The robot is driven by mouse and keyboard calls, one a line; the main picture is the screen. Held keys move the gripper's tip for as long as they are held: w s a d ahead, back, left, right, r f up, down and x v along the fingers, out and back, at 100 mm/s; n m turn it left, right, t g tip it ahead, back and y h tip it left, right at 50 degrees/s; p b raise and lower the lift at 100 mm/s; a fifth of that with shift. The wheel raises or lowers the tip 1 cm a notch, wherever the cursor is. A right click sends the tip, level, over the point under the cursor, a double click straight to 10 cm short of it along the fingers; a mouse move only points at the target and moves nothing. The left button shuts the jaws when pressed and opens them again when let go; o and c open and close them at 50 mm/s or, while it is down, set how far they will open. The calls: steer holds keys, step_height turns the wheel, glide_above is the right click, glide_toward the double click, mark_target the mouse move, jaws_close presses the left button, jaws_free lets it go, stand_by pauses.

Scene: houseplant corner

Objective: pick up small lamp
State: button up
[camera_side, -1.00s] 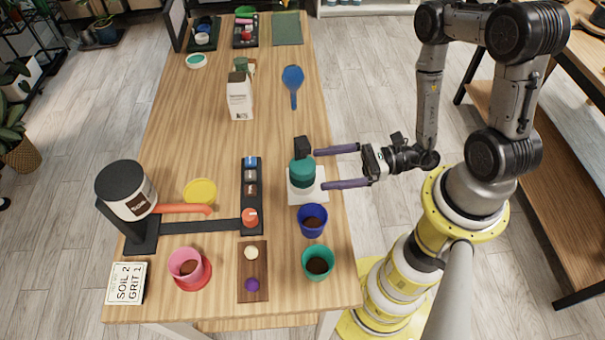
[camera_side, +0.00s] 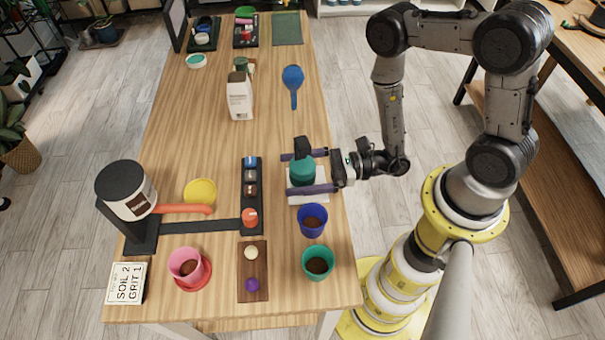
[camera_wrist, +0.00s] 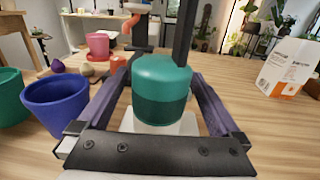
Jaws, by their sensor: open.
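A rounded teal body (camera_side: 302,171), apparently the small lamp, stands upright on a white square base (camera_side: 308,199) near the table's right edge. A black block or post (camera_side: 302,142) rises at its far side; I cannot tell whether they are joined. In the wrist view the teal body (camera_wrist: 163,85) fills the middle, with a darker lower band. My gripper (camera_side: 286,173) is open, its two purple fingers reaching along either side of the teal body. The wrist view also shows my gripper (camera_wrist: 158,78) around it, with no clear finger contact. The wrist crossbar hides part of the white base.
A blue pot (camera_side: 312,221) and a green pot (camera_side: 317,262) stand close by on the near side. A black strip with small jars (camera_side: 250,190) lies to the left. A white carton (camera_side: 239,98) and blue scoop (camera_side: 293,80) are farther back.

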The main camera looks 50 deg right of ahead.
steer(key=shift+w+a, duration=0.45)
steer(key=shift+a, duration=0.1)
